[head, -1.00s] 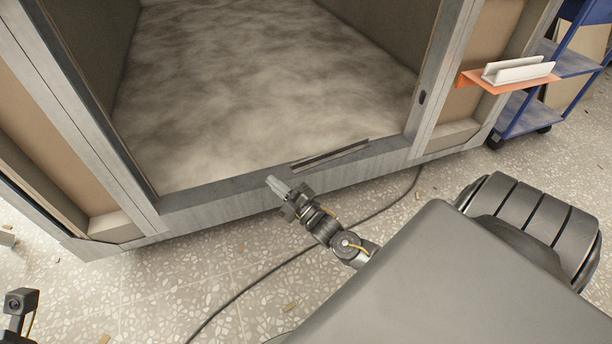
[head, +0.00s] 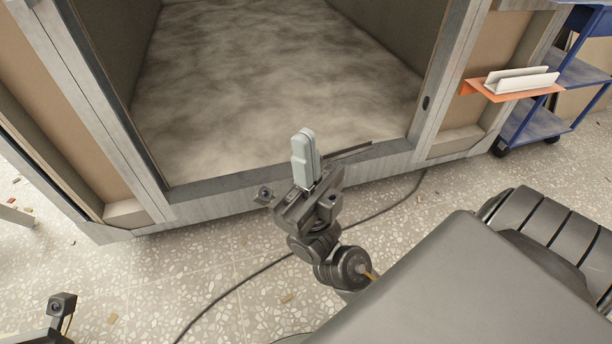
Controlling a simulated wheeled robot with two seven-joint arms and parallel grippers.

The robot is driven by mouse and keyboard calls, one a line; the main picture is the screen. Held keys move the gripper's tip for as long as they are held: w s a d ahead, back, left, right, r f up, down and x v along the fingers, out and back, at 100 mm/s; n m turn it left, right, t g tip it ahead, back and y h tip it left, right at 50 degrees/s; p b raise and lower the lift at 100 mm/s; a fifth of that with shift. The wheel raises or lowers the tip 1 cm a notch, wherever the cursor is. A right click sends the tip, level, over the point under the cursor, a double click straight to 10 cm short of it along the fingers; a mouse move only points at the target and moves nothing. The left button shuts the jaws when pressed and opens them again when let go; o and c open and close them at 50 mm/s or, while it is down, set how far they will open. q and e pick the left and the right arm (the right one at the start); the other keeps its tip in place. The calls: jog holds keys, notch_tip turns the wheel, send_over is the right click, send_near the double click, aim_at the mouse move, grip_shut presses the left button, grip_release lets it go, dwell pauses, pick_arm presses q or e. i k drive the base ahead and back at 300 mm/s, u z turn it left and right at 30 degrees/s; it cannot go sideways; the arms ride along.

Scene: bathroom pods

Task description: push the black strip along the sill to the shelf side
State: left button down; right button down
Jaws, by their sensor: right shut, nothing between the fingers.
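The black strip (head: 352,150) lies on the grey sill (head: 235,190) of the pod doorway, right of the middle. Its left part is hidden behind my right gripper. My right gripper (head: 305,140) is shut and empty, its light grey fingers pointing up the picture over the sill, just left of the strip's visible part. I cannot tell whether the fingers touch the strip. The orange shelf (head: 477,87) sticks out from the pod frame at the right. My left gripper is not in view; a dark part of mine shows at the lower left.
A white channel-shaped piece (head: 520,80) sits on the shelf. A blue trolley (head: 545,115) stands behind it. A dark cable (head: 245,285) runs over the speckled floor, with small scraps scattered about. The doorway's right post (head: 440,110) bounds the sill. The pod floor is bare.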

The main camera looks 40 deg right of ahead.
aim_at(343, 153)
jog(key=u, duration=0.05)
jog(key=k, duration=1.15)
jog(key=u, duration=0.45)
jog(key=i, duration=0.55)
jog(key=u, duration=0.5)
jog(key=i, duration=1)
jog(key=z, duration=0.85)
jog(key=i, duration=0.7)
jog(key=z, duration=0.75)
